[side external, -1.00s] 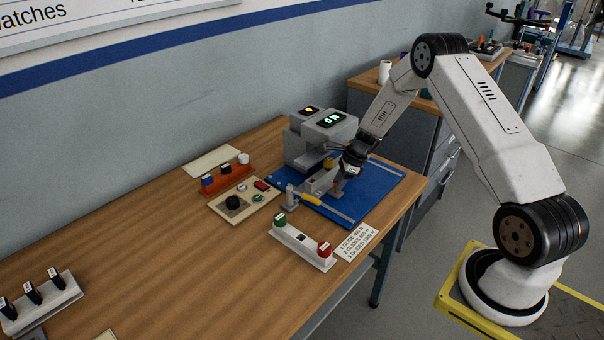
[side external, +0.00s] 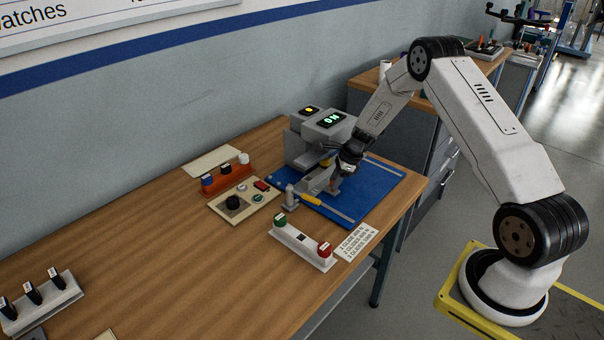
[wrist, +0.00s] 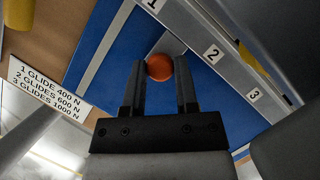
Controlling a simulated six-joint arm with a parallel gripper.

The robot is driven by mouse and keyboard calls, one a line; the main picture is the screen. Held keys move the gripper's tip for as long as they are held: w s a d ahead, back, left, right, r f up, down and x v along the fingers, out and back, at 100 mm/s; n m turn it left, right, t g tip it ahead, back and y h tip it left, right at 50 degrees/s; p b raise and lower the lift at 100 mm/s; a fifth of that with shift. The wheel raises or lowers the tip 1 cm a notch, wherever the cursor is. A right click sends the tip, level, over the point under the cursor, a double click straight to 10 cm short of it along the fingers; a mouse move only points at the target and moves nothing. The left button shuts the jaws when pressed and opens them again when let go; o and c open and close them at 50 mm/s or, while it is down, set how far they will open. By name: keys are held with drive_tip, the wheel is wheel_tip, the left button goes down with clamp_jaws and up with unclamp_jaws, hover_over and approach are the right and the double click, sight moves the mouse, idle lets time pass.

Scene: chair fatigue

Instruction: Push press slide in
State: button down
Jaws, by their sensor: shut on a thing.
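The grey press (side external: 325,132) stands at the back of the blue mat (side external: 378,185), its display lit green with "ON". My gripper (side external: 336,184) is low over the mat in front of the press. In the wrist view my gripper (wrist: 162,72) has its two fingers around a round orange knob (wrist: 159,67) and is shut on it. A grey bar marked 1, 2 and 3 (wrist: 215,45) lies just beyond the knob. A yellow handle (side external: 312,201) lies left of my gripper beside a small grey post (side external: 290,194). My gripper hides part of the slide under the press.
A control panel with a black knob (side external: 233,203) and an orange rack (side external: 228,181) are left of the mat. A white holder with green and red ends (side external: 302,246) and a label card (side external: 357,243) lie in front.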

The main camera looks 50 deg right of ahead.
drive_tip(key=shift+w, duration=0.55)
drive_tip(key=shift+r, duration=0.1)
drive_tip(key=shift+c, duration=2)
unclamp_jaws()
drive_tip(key=shift+w, duration=0.1)
drive_tip(key=v, duration=0.7)
drive_tip(key=shift+r, duration=0.3)
drive_tip(key=shift+d, duration=0.1)
